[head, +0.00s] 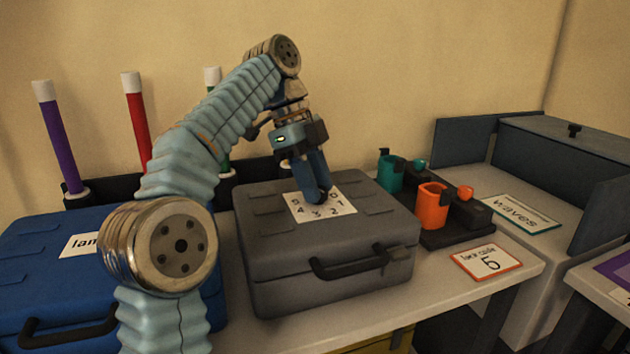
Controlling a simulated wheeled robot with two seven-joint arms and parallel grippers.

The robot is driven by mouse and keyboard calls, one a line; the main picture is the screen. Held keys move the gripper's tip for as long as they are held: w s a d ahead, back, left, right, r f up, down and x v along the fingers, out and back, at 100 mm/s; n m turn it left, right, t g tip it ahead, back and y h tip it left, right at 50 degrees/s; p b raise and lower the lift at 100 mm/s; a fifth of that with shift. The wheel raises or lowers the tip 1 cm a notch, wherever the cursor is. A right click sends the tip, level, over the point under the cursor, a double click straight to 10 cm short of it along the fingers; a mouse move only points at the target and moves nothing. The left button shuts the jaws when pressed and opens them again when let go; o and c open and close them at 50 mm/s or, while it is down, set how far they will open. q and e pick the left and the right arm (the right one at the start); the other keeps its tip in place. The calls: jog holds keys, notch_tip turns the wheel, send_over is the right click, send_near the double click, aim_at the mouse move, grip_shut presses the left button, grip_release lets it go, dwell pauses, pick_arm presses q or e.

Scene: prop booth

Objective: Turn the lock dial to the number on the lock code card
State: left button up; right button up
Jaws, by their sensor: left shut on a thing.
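The lock dial is mostly hidden under my left gripper (318,196), which points down and is shut on it. A white number plate (342,207) lies around it on the lid of a grey case (275,242). Digits such as 4, 3, 2 and 1 show on the plate; the others are covered or too small to read, and I cannot tell where the dial points. The lock code card (486,262), white with an orange edge, lies on the table to the right of the case and reads 5. My right gripper is not in view.
A blue case (40,262) stands at the left. Purple (60,140) and red (136,118) tubes stand behind. Teal (391,173) and orange (431,206) cups sit in a dark tray at the right. A "waves" card (526,213) lies beyond, near a grey box (560,150).

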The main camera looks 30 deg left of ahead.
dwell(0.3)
pick_arm(q)
jog(key=o, duration=1)
